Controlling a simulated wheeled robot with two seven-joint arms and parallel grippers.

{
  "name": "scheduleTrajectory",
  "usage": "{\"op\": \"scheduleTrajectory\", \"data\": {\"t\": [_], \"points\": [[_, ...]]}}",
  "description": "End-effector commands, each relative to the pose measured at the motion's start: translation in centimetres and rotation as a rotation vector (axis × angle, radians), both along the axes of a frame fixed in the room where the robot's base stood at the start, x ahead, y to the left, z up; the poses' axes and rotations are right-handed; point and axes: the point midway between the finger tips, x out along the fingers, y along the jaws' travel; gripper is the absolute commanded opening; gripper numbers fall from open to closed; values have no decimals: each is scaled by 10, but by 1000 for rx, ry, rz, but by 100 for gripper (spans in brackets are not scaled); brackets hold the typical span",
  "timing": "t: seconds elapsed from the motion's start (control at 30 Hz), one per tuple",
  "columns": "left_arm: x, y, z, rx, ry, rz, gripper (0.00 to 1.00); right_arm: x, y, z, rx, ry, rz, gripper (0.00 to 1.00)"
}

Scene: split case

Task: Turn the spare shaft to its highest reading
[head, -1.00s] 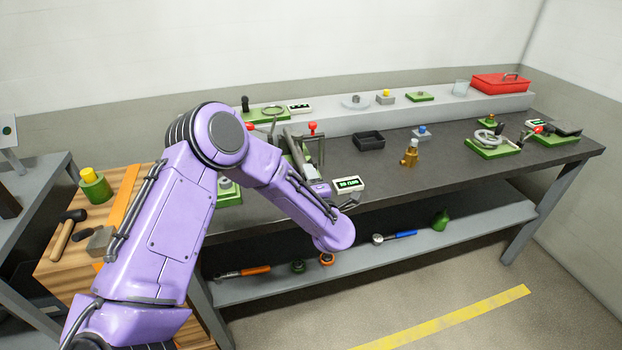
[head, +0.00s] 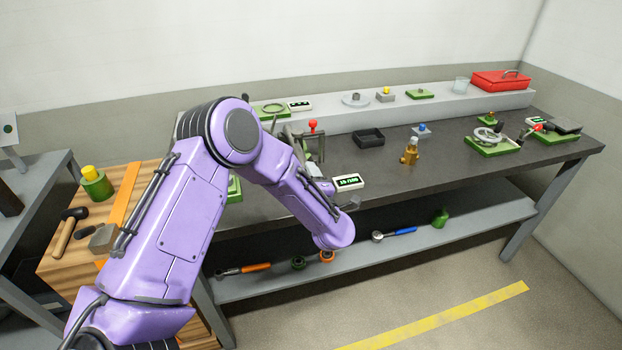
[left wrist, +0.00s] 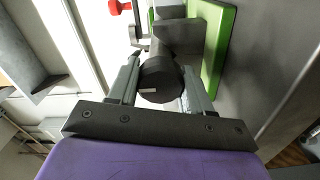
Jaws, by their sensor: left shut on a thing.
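In the left wrist view, my left gripper (left wrist: 161,88) is shut on a dark grey round shaft end (left wrist: 160,72), one finger on each side of it. The shaft sits in a grey block on a green base plate (left wrist: 217,50). In the head view, my purple left arm covers most of this fixture and the gripper. A small white readout box (head: 348,182) with lit green digits stands beside the arm's wrist; the digits are too small to read surely. My right gripper is in neither view.
A red-knobbed clamp (head: 313,126) stands close behind my left arm. A black tray (head: 368,138), a brass part (head: 410,152) and another green fixture (head: 492,148) lie farther right on the bench. The bench's middle front is mostly clear.

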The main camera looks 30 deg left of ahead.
Motion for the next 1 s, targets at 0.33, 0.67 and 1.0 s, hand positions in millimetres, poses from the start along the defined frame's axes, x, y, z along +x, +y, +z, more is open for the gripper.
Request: {"op": "scheduleTrajectory", "data": {"t": [0.33,0.67,1.0], "points": [[0,0,-1,-1,1,0,75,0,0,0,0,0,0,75],[-32,-39,-3,0,0,-6,75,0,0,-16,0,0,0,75],[-68,-79,-1,-1,1,0,75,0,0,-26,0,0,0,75]]}}
